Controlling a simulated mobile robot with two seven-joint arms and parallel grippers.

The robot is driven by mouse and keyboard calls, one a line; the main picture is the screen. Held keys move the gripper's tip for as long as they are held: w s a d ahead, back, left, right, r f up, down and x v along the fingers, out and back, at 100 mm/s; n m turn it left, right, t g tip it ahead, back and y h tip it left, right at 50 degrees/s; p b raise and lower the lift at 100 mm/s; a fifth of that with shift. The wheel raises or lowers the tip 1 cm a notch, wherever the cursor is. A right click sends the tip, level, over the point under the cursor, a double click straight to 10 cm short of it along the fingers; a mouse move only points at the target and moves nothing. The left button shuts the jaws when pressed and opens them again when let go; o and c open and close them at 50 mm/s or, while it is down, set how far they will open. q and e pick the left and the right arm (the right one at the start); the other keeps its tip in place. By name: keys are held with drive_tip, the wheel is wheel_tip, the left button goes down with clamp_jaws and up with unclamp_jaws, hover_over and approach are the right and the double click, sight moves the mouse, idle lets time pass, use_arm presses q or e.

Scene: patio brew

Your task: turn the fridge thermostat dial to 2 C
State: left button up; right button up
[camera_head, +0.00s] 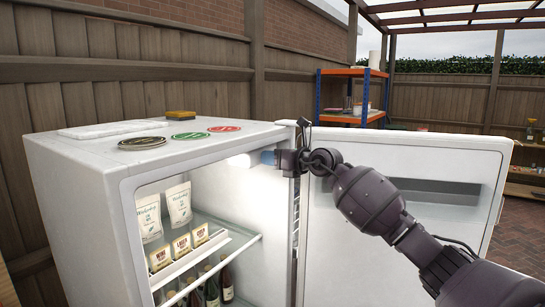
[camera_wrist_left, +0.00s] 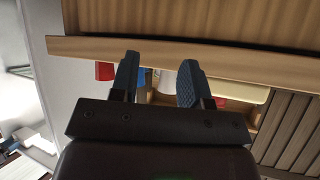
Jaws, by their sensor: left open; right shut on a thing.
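The white fridge (camera_head: 85,220) stands with its door (camera_head: 400,165) open to the right. My right gripper (camera_head: 262,158) reaches into the top of the opening, its blue fingers pointing left toward a bright white cylindrical housing (camera_head: 238,161) under the ceiling. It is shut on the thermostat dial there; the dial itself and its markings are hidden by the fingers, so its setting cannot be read. My left gripper (camera_wrist_left: 158,75) shows only in the left wrist view, open and with nothing between its fingers.
Pouches (camera_head: 178,204) and small cartons (camera_head: 181,246) stand on the fridge shelves, with bottles (camera_head: 212,290) below. A blue and orange rack (camera_head: 350,72) stands behind. The open door is close to my right arm.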

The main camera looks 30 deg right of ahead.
idle(0.5)
drive_tip(key=o, duration=0.6)
use_arm(q)
drive_tip(key=shift+w+r, duration=0.1)
drive_tip(key=shift+r, duration=0.1)
use_arm(e)
drive_tip(key=shift+o, duration=0.2)
drive_tip(key=shift+s, duration=0.1)
use_arm(q)
drive_tip(key=shift+w+d+f+b, duration=0.1)
drive_tip(key=shift+w+f+b, duration=0.3)
drive_tip(key=shift+f+b, duration=0.7)
use_arm(e)
drive_tip(key=v, duration=1)
drive_tip(key=shift+s+d, duration=0.15)
drive_tip(key=shift+s, duration=0.15)
use_arm(q)
drive_tip(key=shift+r, duration=0.3)
use_arm(e)
drive_tip(key=shift+r, duration=0.1)
